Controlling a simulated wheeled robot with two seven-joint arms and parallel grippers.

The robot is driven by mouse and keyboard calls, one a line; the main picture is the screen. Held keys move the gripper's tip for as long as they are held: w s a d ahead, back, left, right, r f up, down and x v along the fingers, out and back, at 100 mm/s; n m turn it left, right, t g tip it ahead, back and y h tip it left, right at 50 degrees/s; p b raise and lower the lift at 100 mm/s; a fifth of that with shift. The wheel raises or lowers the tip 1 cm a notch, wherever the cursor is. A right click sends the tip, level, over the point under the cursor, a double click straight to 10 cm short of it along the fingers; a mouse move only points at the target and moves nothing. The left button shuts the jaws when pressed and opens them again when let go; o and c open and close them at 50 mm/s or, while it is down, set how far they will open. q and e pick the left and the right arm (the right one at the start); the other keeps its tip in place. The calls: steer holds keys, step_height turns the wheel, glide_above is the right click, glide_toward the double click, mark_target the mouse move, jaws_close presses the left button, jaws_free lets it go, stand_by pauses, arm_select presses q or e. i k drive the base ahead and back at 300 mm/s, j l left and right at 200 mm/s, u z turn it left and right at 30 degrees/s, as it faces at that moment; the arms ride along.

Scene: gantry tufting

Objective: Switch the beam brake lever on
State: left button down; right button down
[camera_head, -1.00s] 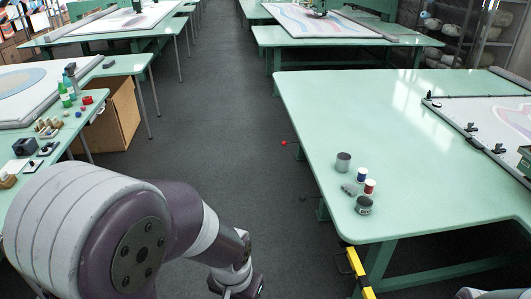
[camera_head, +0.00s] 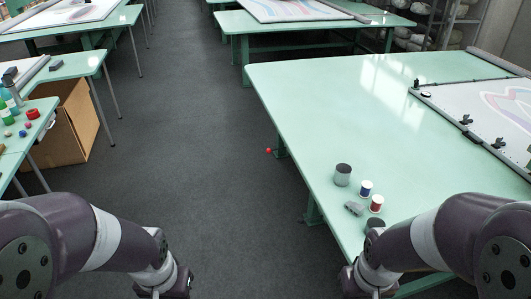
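A small lever with a red ball end (camera_head: 269,151) sticks out from the left side of the large green table (camera_head: 330,100) on the right, below its top. I cannot tell from here which position the lever is in. My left arm comes in at the lower left and my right arm at the lower right. The fingers of both grippers are out of view past the bottom edge. Both arms are well short of the red-ended lever, and nothing of mine touches it.
Near the table's front corner stand a grey can (camera_head: 343,175), a blue-labelled spool (camera_head: 366,188), a red-labelled spool (camera_head: 376,204) and a small grey block (camera_head: 353,208). A framed canvas (camera_head: 500,105) lies at the right. The grey floor aisle (camera_head: 190,120) is clear. A cardboard box (camera_head: 70,125) stands left.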

mark_target(268, 150)
steer(key=i+j+u, duration=0.1)
steer(key=i+u, duration=0.25)
steer(key=i, duration=2.45)
